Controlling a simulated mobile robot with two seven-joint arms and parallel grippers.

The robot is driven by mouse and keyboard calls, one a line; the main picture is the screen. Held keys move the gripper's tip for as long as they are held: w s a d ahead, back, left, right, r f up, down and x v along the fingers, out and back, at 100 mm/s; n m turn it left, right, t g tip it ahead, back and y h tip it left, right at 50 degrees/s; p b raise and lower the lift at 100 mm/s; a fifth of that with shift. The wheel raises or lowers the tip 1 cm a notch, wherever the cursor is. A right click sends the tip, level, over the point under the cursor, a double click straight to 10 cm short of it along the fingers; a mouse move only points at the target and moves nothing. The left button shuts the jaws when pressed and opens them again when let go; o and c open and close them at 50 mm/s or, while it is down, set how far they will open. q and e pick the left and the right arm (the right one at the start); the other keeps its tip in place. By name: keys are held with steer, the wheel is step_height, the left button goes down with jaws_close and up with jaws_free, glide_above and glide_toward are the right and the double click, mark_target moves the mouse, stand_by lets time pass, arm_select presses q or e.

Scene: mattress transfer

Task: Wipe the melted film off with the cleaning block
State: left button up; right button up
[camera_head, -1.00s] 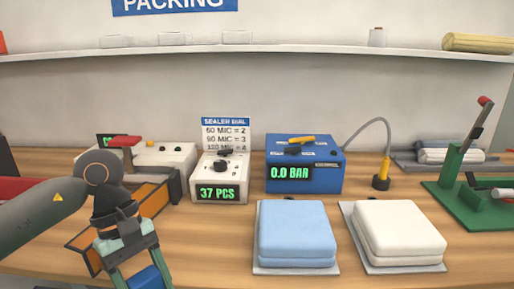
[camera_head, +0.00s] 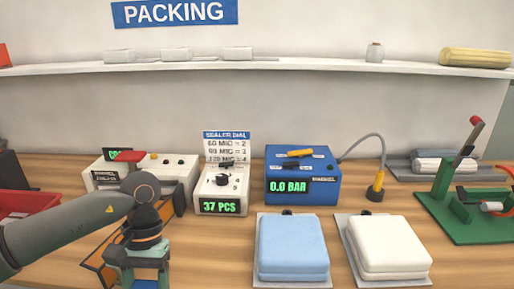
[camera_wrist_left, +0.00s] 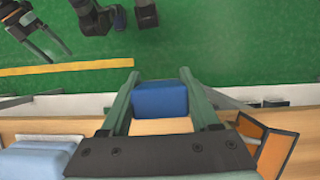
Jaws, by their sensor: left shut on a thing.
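My left gripper (camera_head: 150,272) is low at the bottom left in the head view, over the front part of the bench. It is shut on the blue cleaning block (camera_wrist_left: 160,99), which sits between its two fingers in the left wrist view. The sealer (camera_head: 165,168), a white box with a red-topped arm, stands behind my left arm, which hides part of it. An orange-edged dark frame (camera_wrist_left: 268,143) is beside the gripper. I cannot make out any melted film. My right gripper (camera_wrist_left: 42,48) seems to show at the top left of the wrist view, fingers apart and empty.
A dial box (camera_head: 220,190) and a blue pressure box (camera_head: 303,178) stand at the back. A blue mattress (camera_head: 291,245) and a white mattress (camera_head: 388,243) lie at the front. A green press (camera_head: 465,210) is at the right, a red tray (camera_head: 25,204) at the left.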

arm_select(q)
steer(key=r+p, duration=0.2)
steer(key=s+r+p, duration=0.1)
steer(key=r+p, duration=0.3)
steer(key=r, duration=0.1)
steer(key=shift+s, duration=0.4)
arm_select(e)
step_height(320, 180, up, 6)
steer(key=d, duration=0.1)
steer(key=shift+s, duration=0.4)
arm_select(q)
steer(key=shift+r, duration=0.1)
arm_select(e)
steer(key=shift+d, duration=0.15)
steer(key=shift+c, duration=0.3)
